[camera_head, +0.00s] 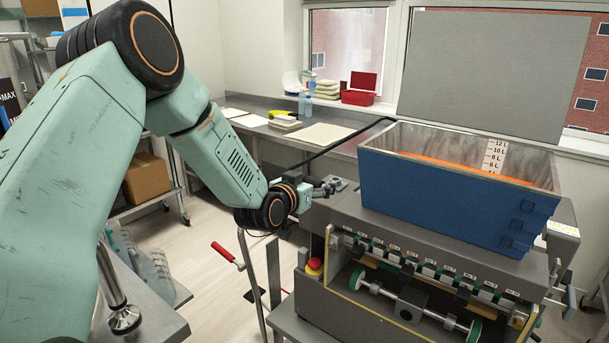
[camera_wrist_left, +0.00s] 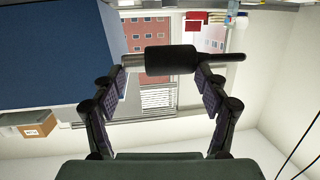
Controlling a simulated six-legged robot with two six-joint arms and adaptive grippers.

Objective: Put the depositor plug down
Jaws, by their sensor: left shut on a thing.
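The depositor plug (camera_wrist_left: 170,60) is a black cylinder with a thinner black end to the right and a pale grey end to the left, in the left wrist view. My left gripper (camera_wrist_left: 165,75) is shut on it, with a finger at each side. In the head view my left gripper (camera_head: 328,188) is small and lies beside the left end of the depositor (camera_head: 345,212). The plug is hard to make out there. I cannot tell whether it touches the machine. My right gripper is not in view.
The blue hopper (camera_head: 440,193) with orange contents stands on the depositor, right of my gripper. A black cable or bar (camera_head: 350,140) runs behind it. A red emergency button (camera_head: 315,264) is below. A grey counter (camera_head: 262,123) with sheets and a red box (camera_head: 358,97) lines the back.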

